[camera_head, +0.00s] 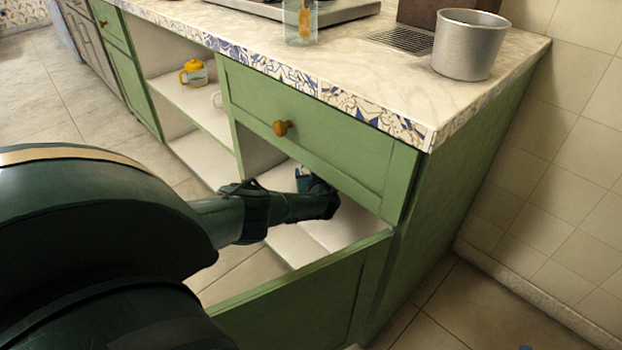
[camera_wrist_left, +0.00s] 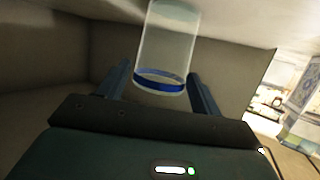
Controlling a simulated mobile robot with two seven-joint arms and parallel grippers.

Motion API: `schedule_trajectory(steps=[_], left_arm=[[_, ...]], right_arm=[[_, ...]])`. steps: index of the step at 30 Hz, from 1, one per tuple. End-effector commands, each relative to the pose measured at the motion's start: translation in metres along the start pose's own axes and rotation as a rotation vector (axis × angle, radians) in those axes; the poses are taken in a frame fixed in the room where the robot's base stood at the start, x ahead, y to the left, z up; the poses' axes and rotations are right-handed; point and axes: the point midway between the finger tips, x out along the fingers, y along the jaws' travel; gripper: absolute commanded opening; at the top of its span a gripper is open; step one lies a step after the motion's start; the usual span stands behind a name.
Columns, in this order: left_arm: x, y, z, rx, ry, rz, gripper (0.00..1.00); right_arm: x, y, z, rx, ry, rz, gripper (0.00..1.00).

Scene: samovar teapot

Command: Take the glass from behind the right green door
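The glass (camera_wrist_left: 165,45), clear with a blue band near its base, stands inside the cabinet in the left wrist view. My left gripper (camera_wrist_left: 160,70) is open, with one finger on each side of the glass's lower part. I cannot tell whether either finger touches it. In the head view my left arm reaches into the right compartment below the drawer, where the gripper is mostly hidden. The right green door (camera_head: 295,300) stands open in front of the compartment. My right gripper is not in view.
A green drawer (camera_head: 345,150) with a wooden knob is shut above the compartment. A metal pot (camera_head: 468,45) and a glass jar (camera_head: 300,22) stand on the countertop (camera_head: 380,85).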

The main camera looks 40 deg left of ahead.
Motion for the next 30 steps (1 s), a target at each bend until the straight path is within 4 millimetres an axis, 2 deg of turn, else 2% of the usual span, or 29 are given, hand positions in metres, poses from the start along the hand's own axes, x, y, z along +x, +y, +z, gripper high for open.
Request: schedule_trajectory(steps=[2, 13, 23, 30], left_arm=[[0.000, 0.000, 0.000, 0.000, 0.000, 0.000, 0.58], [0.000, 0.000, 0.000, 0.000, 0.000, 0.000, 0.29], [-0.001, 0.000, -0.004, 0.000, 0.000, 0.000, 0.29], [-0.009, 0.000, -0.030, -0.003, 0.000, 0.000, 0.29]], right_arm=[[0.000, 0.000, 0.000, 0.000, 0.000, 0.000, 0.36], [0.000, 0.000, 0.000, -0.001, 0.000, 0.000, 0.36], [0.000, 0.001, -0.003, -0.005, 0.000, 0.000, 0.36], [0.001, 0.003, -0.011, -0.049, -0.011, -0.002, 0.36]])
